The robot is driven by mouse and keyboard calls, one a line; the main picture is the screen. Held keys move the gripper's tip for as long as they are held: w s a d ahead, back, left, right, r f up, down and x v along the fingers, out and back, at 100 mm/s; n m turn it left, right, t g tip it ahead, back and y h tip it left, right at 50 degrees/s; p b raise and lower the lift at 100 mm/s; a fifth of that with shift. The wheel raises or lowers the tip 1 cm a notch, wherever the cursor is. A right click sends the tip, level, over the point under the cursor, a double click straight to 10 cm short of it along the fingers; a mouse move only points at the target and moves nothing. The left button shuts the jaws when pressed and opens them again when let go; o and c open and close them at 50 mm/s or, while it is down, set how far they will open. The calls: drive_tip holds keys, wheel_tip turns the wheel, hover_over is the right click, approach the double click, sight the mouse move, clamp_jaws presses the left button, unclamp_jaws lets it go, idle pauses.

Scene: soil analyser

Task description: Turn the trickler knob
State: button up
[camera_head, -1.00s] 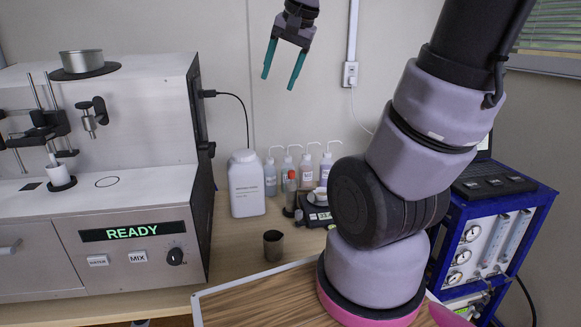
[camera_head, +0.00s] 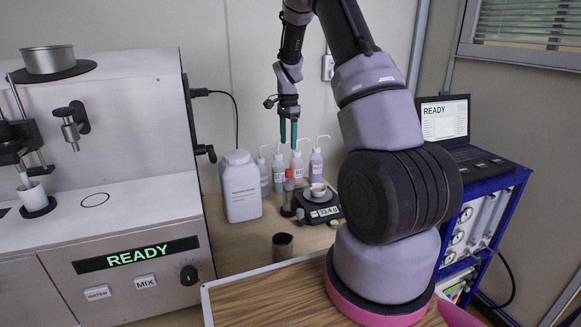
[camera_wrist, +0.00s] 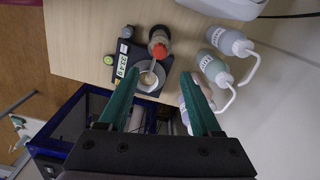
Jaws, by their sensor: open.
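The trickler (camera_head: 288,194) appears to be the slim upright body with a red top beside the scale (camera_head: 322,212); I take the red top as its knob. In the wrist view the red top (camera_wrist: 158,46) lies just beyond my fingertips, near the scale (camera_wrist: 124,60) and its white cup (camera_wrist: 150,78). My gripper (camera_head: 288,140) is open, pointing down, with teal fingers. It is above the trickler and apart from it. In the wrist view my gripper (camera_wrist: 159,78) has nothing clasped, and the cup shows between its fingers.
Wash bottles (camera_head: 298,168) stand behind the scale, and a large white bottle (camera_head: 241,188) stands to the left. A dark metal cup (camera_head: 282,247) is in front. The analyser (camera_head: 120,225) fills the left; a blue rack with a laptop (camera_head: 447,125) stands at right.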

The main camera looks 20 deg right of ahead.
sight(289, 170)
wheel_tip(289, 170, down, 11)
drive_tip(key=shift+r, duration=0.1)
idle(0.3)
clamp_jaws()
